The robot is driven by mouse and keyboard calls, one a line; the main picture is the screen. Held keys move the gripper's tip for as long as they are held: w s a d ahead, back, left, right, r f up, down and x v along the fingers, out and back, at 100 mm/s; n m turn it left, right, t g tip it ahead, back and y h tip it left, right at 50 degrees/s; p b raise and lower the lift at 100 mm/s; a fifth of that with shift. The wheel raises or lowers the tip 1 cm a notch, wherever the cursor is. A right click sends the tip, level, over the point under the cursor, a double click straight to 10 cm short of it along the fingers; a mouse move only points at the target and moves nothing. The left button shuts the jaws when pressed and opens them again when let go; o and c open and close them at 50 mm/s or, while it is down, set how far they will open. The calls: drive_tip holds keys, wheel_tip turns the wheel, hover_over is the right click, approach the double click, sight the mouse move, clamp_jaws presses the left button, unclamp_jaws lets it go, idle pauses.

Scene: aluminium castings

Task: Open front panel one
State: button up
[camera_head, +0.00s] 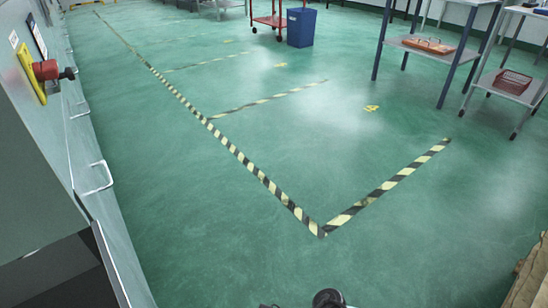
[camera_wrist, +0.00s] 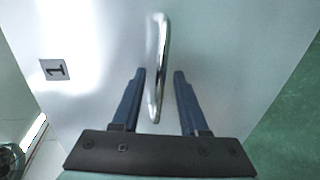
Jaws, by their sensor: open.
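Front panel one (camera_wrist: 100,45) fills most of the wrist view as a pale, smooth surface, with a label reading "1" (camera_wrist: 55,70) at its left. Its shiny metal bar handle (camera_wrist: 161,40) runs nearly upright in the picture. My gripper (camera_wrist: 160,73) is open, with one blue finger on each side of the handle. A small gap shows between the handle and each finger. In the head view, pale panels with bar handles (camera_head: 98,180) line the left side. I cannot tell there which is panel one, and my gripper's fingers do not show.
A red rotary switch (camera_head: 47,70) on a yellow plate juts from the grey cabinet at left. Striped floor tape (camera_head: 262,178) marks open green floor. A blue bin (camera_head: 301,27), a red cart (camera_head: 268,20) and shelved tables (camera_head: 428,45) stand farther off.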

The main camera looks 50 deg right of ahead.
drive_tip(key=v, duration=1.2)
drive_tip(key=shift+d, duration=0.4)
